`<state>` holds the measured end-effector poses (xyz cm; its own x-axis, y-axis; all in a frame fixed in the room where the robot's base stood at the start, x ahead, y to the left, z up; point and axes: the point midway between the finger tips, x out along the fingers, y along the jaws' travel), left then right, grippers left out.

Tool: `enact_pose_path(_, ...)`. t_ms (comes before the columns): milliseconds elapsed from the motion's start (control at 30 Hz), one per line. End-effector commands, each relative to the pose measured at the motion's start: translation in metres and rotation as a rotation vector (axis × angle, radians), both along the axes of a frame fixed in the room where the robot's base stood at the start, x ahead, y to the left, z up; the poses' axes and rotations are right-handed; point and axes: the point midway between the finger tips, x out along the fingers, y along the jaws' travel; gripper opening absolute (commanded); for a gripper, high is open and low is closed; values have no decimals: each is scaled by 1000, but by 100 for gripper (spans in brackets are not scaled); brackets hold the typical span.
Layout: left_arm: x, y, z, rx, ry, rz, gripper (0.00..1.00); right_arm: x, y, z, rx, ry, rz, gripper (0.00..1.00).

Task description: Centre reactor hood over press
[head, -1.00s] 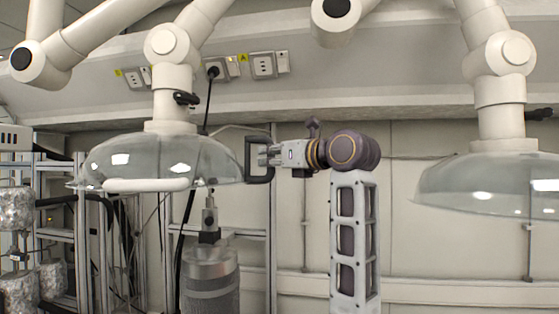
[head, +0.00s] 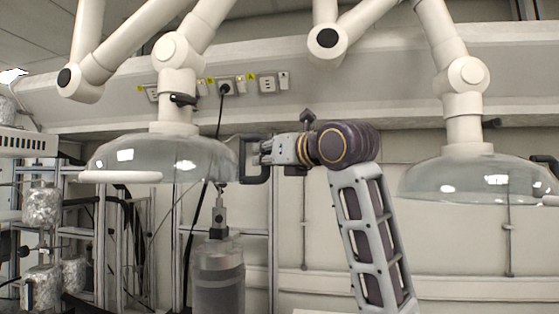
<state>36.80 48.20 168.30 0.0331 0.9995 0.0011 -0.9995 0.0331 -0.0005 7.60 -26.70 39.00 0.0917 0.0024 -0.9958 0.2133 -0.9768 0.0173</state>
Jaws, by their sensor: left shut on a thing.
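The reactor hood (head: 160,152) is a clear dome on a jointed cream arm at the left of the head view. A white bar runs along its front rim and a black bracket handle (head: 243,172) stands at its right edge. My left gripper (head: 265,153) is shut on this handle from the right. My right gripper is not in view.
A second clear hood (head: 475,178) hangs at the right on its own cream arm. Foil-wrapped vessels (head: 42,206) stand at the far left beside metal framing. Wall sockets (head: 267,86) and a black cable are behind. The wall between my arm and the second hood is clear.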

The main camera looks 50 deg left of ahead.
Motion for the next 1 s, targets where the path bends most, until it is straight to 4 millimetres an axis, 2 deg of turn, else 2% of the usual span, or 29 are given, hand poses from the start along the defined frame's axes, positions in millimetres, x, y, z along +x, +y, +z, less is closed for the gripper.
enact_pose_path(367, -5, -1, 2, 4, -2, 4, 0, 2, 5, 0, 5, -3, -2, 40)
enact_pose_path(400, -4, -1, 2, 4, -1, 4, 23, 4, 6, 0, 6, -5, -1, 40)
enact_pose_path(533, -4, -1, 1, 3, -1, 4, 40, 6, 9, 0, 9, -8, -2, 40)
enact_pose_path(767, -4, 0, 1, 1, -1, 4, 41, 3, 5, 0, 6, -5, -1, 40)
enact_pose_path(867, -4, -1, 1, 1, -1, 4, 41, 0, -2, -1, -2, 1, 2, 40)
enact_pose_path(1000, -4, -4, 1, 1, 0, 4, 41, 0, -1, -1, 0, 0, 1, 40)
